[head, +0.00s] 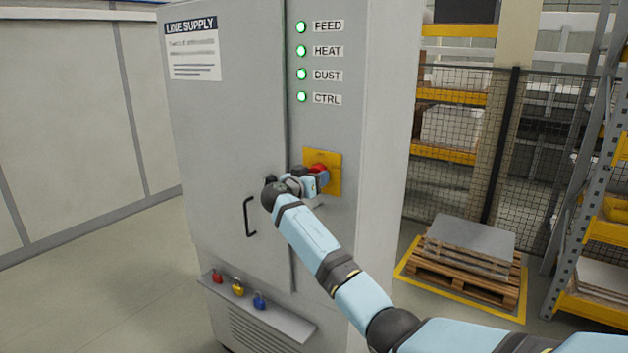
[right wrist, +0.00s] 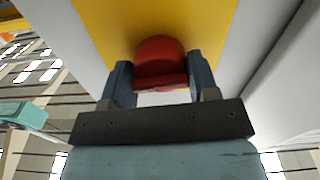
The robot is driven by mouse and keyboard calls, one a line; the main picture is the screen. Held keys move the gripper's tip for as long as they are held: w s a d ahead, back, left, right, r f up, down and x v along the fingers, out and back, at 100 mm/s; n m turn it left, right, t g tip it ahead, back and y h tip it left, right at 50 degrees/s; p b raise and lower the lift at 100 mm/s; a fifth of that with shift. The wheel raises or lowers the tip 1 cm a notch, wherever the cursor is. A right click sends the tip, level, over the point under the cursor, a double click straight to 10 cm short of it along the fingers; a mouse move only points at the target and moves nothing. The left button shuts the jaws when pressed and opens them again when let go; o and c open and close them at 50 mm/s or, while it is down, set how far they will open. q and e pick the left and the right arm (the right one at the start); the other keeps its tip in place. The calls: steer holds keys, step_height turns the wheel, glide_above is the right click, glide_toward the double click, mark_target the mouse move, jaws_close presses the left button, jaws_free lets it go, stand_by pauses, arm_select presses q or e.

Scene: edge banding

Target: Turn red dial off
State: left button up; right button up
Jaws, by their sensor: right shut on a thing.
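The red dial (head: 318,169) sits on a yellow plate (head: 336,187) on the front of a grey cabinet (head: 225,130). My right gripper (head: 312,182) is at the dial and partly covers it in the head view. In the right wrist view, the red dial (right wrist: 160,62) is between the two fingers of my right gripper (right wrist: 155,84), which is shut on it. The yellow plate (right wrist: 215,22) is right behind it. The dial's markings and exact angle are hidden. My left gripper is not in view.
Green lamps (head: 301,62) labelled FEED, HEAT, DUST and CTRL are lit above. A black door handle (head: 248,217) is left of the dial. Several small padlocks (head: 238,287) sit on a low ledge. A pallet (head: 466,262) and a mesh fence stand to the right.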

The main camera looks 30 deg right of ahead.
steer(key=n+b, duration=0.1)
steer(key=n, duration=0.2)
steer(key=shift+f+b, duration=0.1)
steer(key=shift+b, duration=0.2)
steer(key=shift+n, duration=1.1)
steer(key=n, duration=0.2)
steer(key=shift+s+n, duration=0.1)
steer(key=shift+n, duration=0.3)
steer(key=shift+r+n, duration=0.2)
steer(key=shift+n, duration=0.7)
steer(key=n+p, duration=0.1)
steer(key=n, duration=0.2)
steer(key=shift+r+n+p, duration=0.1)
steer(key=shift+n+p, duration=0.2)
steer(key=shift+p, duration=0.05)
steer(key=shift+n+p, duration=0.85)
steer(key=shift+n, duration=1.05)
